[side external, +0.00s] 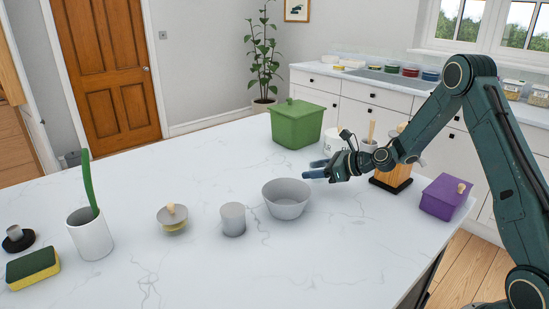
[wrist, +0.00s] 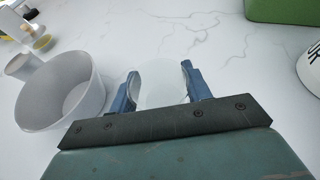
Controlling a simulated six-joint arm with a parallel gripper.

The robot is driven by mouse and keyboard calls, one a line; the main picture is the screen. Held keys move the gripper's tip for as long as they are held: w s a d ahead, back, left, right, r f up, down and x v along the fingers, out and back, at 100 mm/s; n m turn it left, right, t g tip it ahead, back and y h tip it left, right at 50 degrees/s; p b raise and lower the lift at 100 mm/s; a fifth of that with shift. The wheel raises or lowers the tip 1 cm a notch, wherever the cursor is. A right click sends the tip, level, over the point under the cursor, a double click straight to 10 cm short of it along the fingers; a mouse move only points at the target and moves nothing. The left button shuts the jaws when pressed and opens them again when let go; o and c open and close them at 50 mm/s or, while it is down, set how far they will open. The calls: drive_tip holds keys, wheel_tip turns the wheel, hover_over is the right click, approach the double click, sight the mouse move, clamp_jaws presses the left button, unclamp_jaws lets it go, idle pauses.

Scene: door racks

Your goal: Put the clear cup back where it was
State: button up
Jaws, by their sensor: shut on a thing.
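The clear cup (wrist: 161,84) shows in the wrist view as a faint, see-through round shape between the two blue fingers. My gripper (wrist: 159,82) is shut on it, with one finger on each side. In the side view my gripper (side external: 316,170) is low over the counter, just right of the grey bowl; the cup is too faint to make out there. I cannot tell whether the cup touches the counter.
The grey bowl (side external: 287,203) also shows in the wrist view (wrist: 62,97). A grey cup (side external: 233,219) stands left of it. A green lidded box (side external: 297,126) is behind, and a purple box (side external: 444,197) is at right. The front counter (side external: 330,255) is clear.

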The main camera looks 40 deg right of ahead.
drive_tip(key=shift+f, duration=1.1)
drive_tip(key=shift+f, duration=0.15)
drive_tip(key=o, duration=1)
drive_tip(key=shift+o, duration=0.2)
drive_tip(key=v, duration=1.2)
